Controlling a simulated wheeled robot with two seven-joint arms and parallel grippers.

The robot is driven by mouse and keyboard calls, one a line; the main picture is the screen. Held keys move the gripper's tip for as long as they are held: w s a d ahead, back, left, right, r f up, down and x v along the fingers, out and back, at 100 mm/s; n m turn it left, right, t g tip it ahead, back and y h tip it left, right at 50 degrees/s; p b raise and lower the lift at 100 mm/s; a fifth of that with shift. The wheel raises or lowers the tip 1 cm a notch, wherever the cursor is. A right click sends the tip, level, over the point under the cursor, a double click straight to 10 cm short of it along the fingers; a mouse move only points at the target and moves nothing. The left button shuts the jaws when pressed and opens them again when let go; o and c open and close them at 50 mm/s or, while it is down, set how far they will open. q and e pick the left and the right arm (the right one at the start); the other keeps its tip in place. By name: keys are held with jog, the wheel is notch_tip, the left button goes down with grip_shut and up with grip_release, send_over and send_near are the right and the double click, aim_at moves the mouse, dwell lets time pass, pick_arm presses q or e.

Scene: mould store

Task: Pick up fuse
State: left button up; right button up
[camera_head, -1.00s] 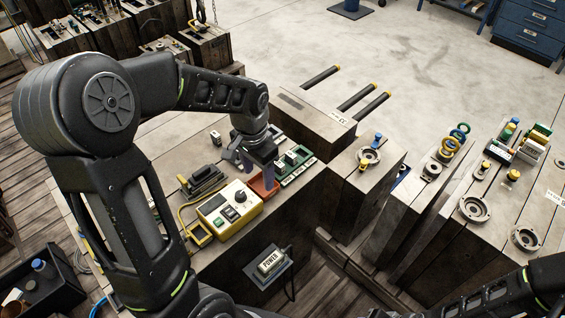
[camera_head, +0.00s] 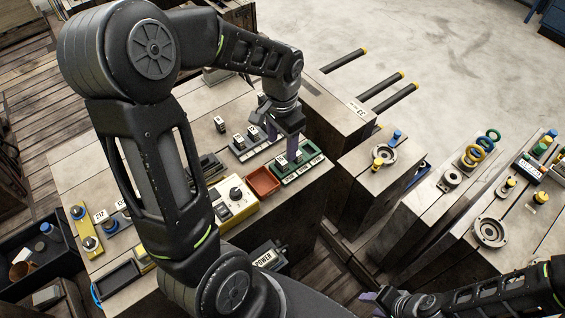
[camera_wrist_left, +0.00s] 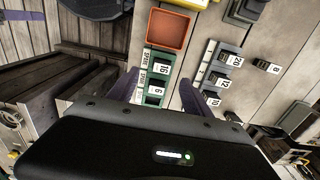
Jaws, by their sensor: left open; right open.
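Several small fuses with white number labels stand in a green tray marked SPARE (camera_head: 307,172), also in the left wrist view (camera_wrist_left: 156,53). The fuse labelled 16 (camera_wrist_left: 163,69) and one labelled 6 (camera_wrist_left: 156,91) sit there. More labelled fuses stand in a grey holder (camera_head: 240,155), reading 20, 12 and 10 in the wrist view. A single fuse labelled 8 (camera_wrist_left: 266,67) stands apart. My left gripper (camera_head: 283,143) is open over the green tray, its purple fingers (camera_wrist_left: 157,92) either side of it, holding nothing. My right gripper (camera_head: 385,302) is open and empty at the bottom, far from the fuses.
A red-brown tray (camera_head: 262,181) lies beside the green tray. A yellow tester with a dial (camera_head: 236,194) stands in front, near the bench edge. A POWER box (camera_head: 266,257) is mounted below. Other benches with rings (camera_head: 490,232) stand to the right across a gap.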

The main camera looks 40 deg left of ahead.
aim_at(281, 160)
pick_arm(q)
jog(key=shift+f, duration=1)
notch_tip(281, 160, down, 5)
jog(key=shift+w+a+f+p, duration=0.15)
jog(key=shift+p, duration=0.35)
jog(key=shift+c, duration=0.2)
grip_shut()
